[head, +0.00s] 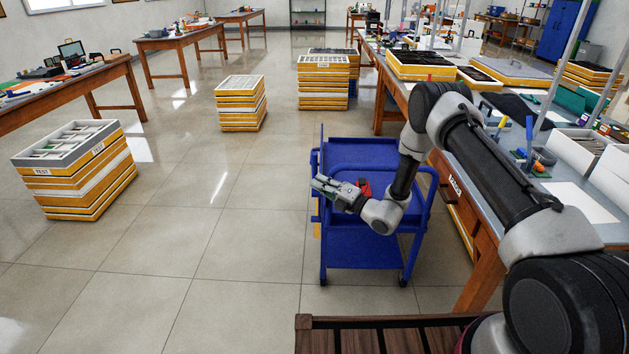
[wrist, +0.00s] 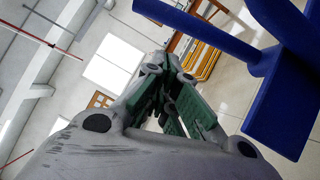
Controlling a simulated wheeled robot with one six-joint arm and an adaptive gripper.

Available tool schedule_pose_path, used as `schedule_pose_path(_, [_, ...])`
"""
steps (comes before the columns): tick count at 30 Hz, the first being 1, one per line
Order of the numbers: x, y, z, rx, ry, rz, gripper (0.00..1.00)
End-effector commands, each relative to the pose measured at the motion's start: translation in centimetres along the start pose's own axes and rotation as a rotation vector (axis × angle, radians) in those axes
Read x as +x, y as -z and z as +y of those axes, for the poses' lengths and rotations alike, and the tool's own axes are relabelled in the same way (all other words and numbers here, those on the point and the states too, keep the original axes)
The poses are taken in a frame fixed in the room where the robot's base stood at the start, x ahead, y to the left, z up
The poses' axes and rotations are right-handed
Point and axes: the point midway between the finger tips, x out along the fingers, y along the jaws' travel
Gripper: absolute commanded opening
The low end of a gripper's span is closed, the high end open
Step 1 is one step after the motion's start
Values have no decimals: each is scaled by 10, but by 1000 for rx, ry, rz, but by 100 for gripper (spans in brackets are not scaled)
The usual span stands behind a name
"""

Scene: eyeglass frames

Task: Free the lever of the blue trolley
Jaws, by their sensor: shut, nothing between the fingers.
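The blue trolley (head: 352,248) stands on the floor at the middle of the head view, left of the long workbench. My gripper (head: 319,187) is shut and empty, over the trolley's left side, with its fingers pointing left. In the wrist view my gripper (wrist: 172,72) shows with its green-padded fingers together, and blue trolley parts (wrist: 285,110) fill the right side. A small red part (head: 364,188) shows just behind my gripper in the head view; I cannot tell whether it is the lever. My arm and gripper hide part of the trolley.
A long wooden workbench (head: 484,262) with trays and tools runs along the right, close to the trolley. Stacks of yellow and white trays stand on the floor, at the left (head: 88,182) and farther back (head: 241,104). The tiled floor left of the trolley is clear.

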Motion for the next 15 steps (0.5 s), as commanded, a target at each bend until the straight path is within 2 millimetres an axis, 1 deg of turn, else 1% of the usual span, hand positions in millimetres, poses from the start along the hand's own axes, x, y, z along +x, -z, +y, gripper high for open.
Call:
schedule_pose_path(1, [-8,-1,0,1,2,-2,0])
schedule_pose_path(5, [-30,-1,1,2,2,-2,0])
schedule_pose_path(12, [-74,0,3,1,3,-1,0])
schedule_pose_path(15, [-88,-1,4,1,1,-1,0])
